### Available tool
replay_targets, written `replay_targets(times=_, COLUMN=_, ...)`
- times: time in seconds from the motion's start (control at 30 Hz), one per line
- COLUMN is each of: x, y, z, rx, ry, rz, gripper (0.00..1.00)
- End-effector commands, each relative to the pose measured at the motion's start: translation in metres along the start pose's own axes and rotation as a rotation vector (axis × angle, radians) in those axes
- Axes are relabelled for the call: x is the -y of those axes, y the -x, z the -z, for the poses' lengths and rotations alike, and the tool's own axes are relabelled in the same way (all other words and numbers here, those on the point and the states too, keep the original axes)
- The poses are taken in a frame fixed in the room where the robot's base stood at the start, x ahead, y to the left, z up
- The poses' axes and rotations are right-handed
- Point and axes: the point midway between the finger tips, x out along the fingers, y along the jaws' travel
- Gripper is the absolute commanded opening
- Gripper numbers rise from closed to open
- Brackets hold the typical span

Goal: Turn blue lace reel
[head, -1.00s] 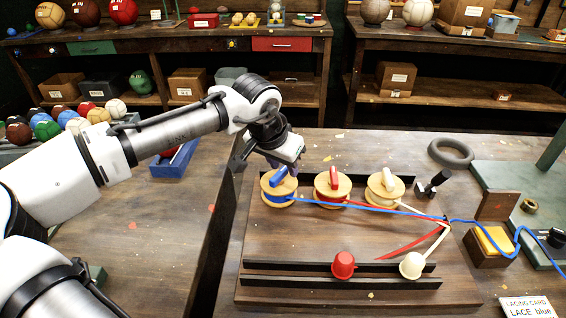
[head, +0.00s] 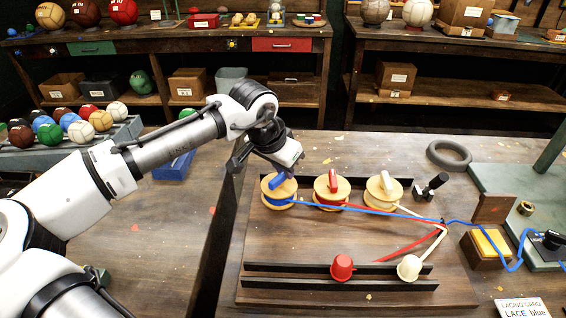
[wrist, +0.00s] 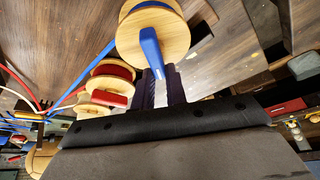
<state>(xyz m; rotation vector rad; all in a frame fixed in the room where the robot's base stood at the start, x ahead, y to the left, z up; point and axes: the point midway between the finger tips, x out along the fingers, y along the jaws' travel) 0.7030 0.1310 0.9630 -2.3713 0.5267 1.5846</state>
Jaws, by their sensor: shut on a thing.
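The blue lace reel (head: 278,200) is a wooden spool wound with blue lace, at the left of a row on the wooden board. Its blue handle (head: 281,179) stands on top, tilted to one side. My gripper (head: 284,170) is over this reel, its fingers shut on the handle. In the wrist view the blue handle (wrist: 151,52) shows at the dark fingers, with the reel (wrist: 172,22) behind it. The blue lace (head: 365,209) runs right from the reel past the other reels to the card box area. The fingertips are partly hidden in the head view.
A red reel (head: 332,190) and a cream reel (head: 383,189) stand to the right. A lacing card sign (head: 523,308) reads "LACE blue". A black ring (head: 450,154) lies behind.

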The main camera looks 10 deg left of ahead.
Motion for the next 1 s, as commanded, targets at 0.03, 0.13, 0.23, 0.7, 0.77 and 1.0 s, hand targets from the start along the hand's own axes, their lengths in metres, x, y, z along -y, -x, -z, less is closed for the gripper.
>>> replay_targets(times=0.03, x=-0.001, y=0.004, z=0.003, rx=-0.004, ry=-0.025, rz=-0.018, gripper=0.00)
replay_targets(times=0.13, x=-0.003, y=0.004, z=0.003, rx=-0.005, ry=-0.091, rz=-0.046, gripper=0.00)
replay_targets(times=0.23, x=-0.004, y=0.004, z=0.002, rx=-0.005, ry=-0.165, rz=-0.077, gripper=0.00)
replay_targets(times=0.7, x=-0.010, y=0.002, z=-0.001, rx=-0.004, ry=-0.564, rz=-0.239, gripper=0.00)
replay_targets(times=0.77, x=-0.011, y=0.002, z=-0.002, rx=-0.004, ry=-0.611, rz=-0.258, gripper=0.00)
replay_targets(times=1.0, x=-0.013, y=0.002, z=-0.004, rx=-0.003, ry=-0.767, rz=-0.320, gripper=0.00)
